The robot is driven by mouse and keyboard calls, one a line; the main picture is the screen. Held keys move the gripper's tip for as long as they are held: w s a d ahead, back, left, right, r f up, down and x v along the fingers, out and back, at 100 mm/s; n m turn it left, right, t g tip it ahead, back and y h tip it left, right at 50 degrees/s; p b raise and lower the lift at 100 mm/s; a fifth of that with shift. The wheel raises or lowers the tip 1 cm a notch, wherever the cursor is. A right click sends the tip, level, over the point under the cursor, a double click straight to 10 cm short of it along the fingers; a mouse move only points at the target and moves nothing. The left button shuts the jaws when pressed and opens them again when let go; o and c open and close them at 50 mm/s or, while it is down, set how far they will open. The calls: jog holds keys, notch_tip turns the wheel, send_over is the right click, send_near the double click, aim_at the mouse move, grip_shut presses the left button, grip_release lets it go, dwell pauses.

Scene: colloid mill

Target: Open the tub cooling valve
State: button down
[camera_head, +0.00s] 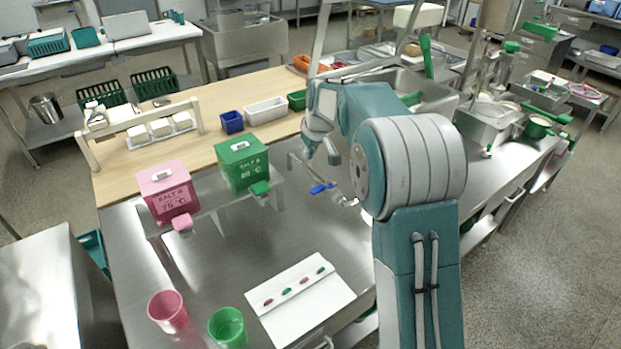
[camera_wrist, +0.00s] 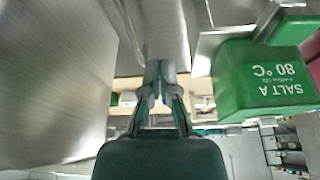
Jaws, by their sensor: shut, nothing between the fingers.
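A blue lever handle (camera_head: 322,188) sits on a thin metal pipe (camera_head: 299,164) over the steel worktop; it is the only blue valve-like lever I can make out. I cannot tell from its angle whether the valve is open. My gripper (camera_head: 333,156) hangs from my arm just above and behind the lever, apart from it as far as I can see. In the wrist view, the gripper fingers (camera_wrist: 161,68) are together and empty. A thin pipe (camera_wrist: 134,32) shows beyond them; the blue lever does not show clearly there.
A green box (camera_head: 242,163), marked 80 °C, stands left of the pipe; it looms at right in the wrist view (camera_wrist: 250,95). A pink box (camera_head: 165,195) stands beside it. Cups (camera_head: 227,327) and a white board (camera_head: 299,302) lie in front. Steel worktop between is clear.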

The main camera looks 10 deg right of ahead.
aim_at(317, 190)
jog(key=d+x, duration=0.1)
jog(key=x, duration=0.9)
jog(key=shift+s+d, duration=0.15)
jog(key=shift+s, duration=0.8)
jog(key=shift+s+d, duration=0.15)
jog(key=shift+s, duration=0.85)
